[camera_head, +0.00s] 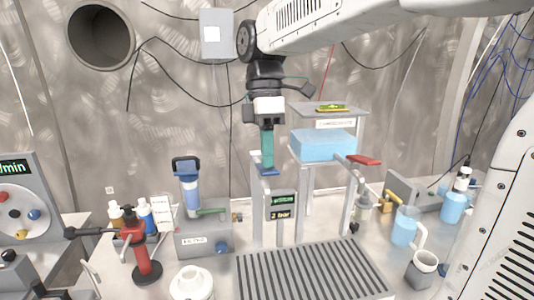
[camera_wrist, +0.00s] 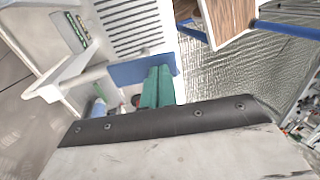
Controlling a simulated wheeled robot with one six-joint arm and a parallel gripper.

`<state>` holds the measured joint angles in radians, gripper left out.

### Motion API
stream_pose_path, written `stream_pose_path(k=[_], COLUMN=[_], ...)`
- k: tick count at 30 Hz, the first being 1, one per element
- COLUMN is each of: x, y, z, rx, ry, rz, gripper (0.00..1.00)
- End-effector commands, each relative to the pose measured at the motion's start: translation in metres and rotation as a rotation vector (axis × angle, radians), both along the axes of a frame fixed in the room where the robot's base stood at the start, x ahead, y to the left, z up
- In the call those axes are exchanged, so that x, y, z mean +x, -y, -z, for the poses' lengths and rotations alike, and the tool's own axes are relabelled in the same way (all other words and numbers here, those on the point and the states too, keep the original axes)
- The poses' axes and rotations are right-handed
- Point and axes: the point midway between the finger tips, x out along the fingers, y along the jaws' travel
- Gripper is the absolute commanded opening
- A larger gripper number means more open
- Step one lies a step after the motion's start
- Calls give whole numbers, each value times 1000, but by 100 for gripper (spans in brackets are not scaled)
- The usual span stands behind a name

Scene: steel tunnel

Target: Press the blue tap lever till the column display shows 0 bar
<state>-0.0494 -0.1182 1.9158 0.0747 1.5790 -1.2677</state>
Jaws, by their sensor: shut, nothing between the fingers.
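The blue tap lever (camera_head: 264,173) is at the top of the column, just under my gripper. My gripper (camera_head: 267,166) has green fingers that point down, shut and empty, with the tips at the lever. In the wrist view the fingers (camera_wrist: 158,72) overlap the blue lever (camera_wrist: 126,72), which shows as a flat blue plate beside them. I cannot tell whether the tips touch it or are slightly above it.
A light blue block (camera_head: 322,146) sits on a stand right of the column, with a red lever (camera_head: 364,160) nearby. A slotted drain grate (camera_head: 310,275) lies in front. A blue filter housing (camera_head: 188,188) and a red tool (camera_head: 135,245) stand to the left.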

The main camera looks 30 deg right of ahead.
Motion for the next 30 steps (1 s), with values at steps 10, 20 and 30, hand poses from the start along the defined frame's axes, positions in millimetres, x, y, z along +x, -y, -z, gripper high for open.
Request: stream_pose_path(k=[10, 20, 30], x=[0, -11, -13], y=[0, -3, -4], z=[2, 12, 20], rx=[0, -49, -64], ry=[1, 181, 235], rz=[0, -1, -1], gripper=[0, 0, 0])
